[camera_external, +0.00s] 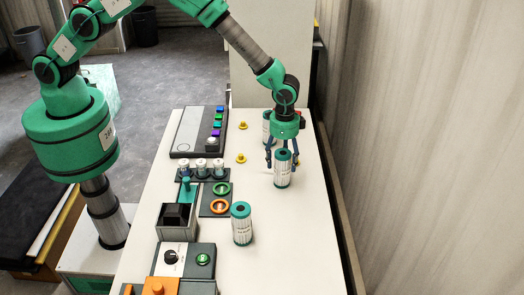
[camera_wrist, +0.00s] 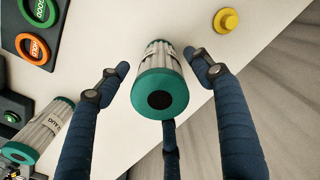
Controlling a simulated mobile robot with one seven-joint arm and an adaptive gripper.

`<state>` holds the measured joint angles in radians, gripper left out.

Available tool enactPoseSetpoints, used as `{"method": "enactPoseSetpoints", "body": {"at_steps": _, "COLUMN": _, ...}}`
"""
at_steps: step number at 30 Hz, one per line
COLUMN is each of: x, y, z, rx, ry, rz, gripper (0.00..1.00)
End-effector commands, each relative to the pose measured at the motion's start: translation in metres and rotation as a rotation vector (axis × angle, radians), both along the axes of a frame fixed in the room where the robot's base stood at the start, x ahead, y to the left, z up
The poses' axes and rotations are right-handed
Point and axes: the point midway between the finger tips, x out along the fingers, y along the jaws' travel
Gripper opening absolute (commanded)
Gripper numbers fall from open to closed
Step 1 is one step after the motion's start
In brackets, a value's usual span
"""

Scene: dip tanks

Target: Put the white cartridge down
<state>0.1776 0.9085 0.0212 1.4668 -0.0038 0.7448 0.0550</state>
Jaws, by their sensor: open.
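A white cartridge (camera_external: 283,172) with teal end caps and dark print stands upright on the pale bench under my gripper (camera_external: 282,160). In the wrist view the same cartridge (camera_wrist: 158,62) shows its teal end with a black centre toward the camera. My gripper's blue fingers (camera_wrist: 157,66) are spread around it, with visible gaps at the left and right fingertips. A similar cartridge (camera_external: 242,226) stands nearer the front of the bench and also shows at the lower left of the wrist view (camera_wrist: 46,128). Another similar one (camera_external: 266,122) stands behind my gripper, partly hidden.
A panel with coloured buttons (camera_external: 186,135), a rack of small white jars (camera_external: 201,176), a panel with green and orange rings (camera_external: 213,208) and a dark tank (camera_external: 176,222) line the left side. Yellow knobs (camera_external: 241,158) sit mid-bench. The front right is clear.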

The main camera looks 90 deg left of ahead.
Motion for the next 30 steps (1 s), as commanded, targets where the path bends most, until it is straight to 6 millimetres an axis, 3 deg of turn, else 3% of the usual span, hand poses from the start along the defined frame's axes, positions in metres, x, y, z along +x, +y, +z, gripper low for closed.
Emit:
{"method": "enactPoseSetpoints", "body": {"at_steps": 6, "x": 0.001, "y": 0.000, "z": 0.034, "rx": -0.001, "ry": -0.003, "rz": 0.000, "gripper": 0.66}}
{"method": "enactPoseSetpoints", "body": {"at_steps": 12, "x": 0.001, "y": 0.000, "z": 0.055, "rx": 0.000, "ry": -0.002, "rz": 0.000, "gripper": 0.66}}
{"method": "enactPoseSetpoints", "body": {"at_steps": 30, "x": 0.000, "y": 0.000, "z": 0.061, "rx": 0.000, "ry": 0.000, "rz": 0.000, "gripper": 0.66}}
